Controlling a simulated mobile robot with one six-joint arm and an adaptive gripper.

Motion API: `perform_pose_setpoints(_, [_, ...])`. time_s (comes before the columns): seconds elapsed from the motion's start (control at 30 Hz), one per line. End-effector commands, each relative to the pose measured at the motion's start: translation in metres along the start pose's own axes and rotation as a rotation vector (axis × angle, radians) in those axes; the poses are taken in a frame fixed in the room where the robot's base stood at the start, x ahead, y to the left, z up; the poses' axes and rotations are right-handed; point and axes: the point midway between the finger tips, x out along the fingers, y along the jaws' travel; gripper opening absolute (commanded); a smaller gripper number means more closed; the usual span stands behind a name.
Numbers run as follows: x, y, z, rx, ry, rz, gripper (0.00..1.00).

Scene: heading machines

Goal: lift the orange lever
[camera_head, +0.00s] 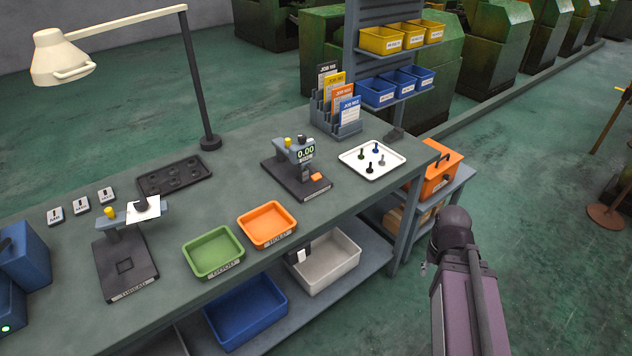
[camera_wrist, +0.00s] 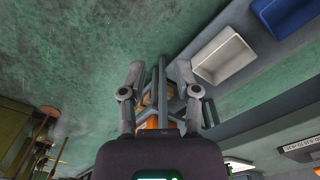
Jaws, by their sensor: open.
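A small orange piece (camera_head: 316,177), which looks like the orange lever, sits low at the front of the gauge (camera_head: 297,170) with a green 0.00 display on the workbench. It is too small to tell its exact shape or how it joins the gauge. My gripper (camera_wrist: 159,72) is open in the wrist view, its two fingers apart with no thing held between them. It is off the right end of the bench, away from the gauge. The orange lever does not show in the wrist view.
A white tray (camera_head: 352,158) with several small parts lies right of the gauge. An orange bin (camera_head: 267,241) and a green bin (camera_head: 191,259) stand along the front edge. An orange case (camera_head: 436,184) sits on the cart beside the bench. Open floor lies to the right.

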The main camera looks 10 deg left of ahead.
Motion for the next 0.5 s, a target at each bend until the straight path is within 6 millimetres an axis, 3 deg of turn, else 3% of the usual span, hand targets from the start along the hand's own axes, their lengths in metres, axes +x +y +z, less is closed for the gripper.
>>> perform_pose_setpoints(0.03, [0.001,-0.001,-0.002,-0.008,0.001,0.004,0.11])
perform_pose_setpoints(0.07, [0.001,-0.002,-0.003,-0.015,0.002,0.008,0.02])
perform_pose_setpoints(0.1, [0.002,-0.003,-0.004,-0.026,0.003,0.015,0.0])
perform_pose_setpoints(0.5, [0.01,-0.031,-0.044,-0.294,0.028,0.184,0.0])
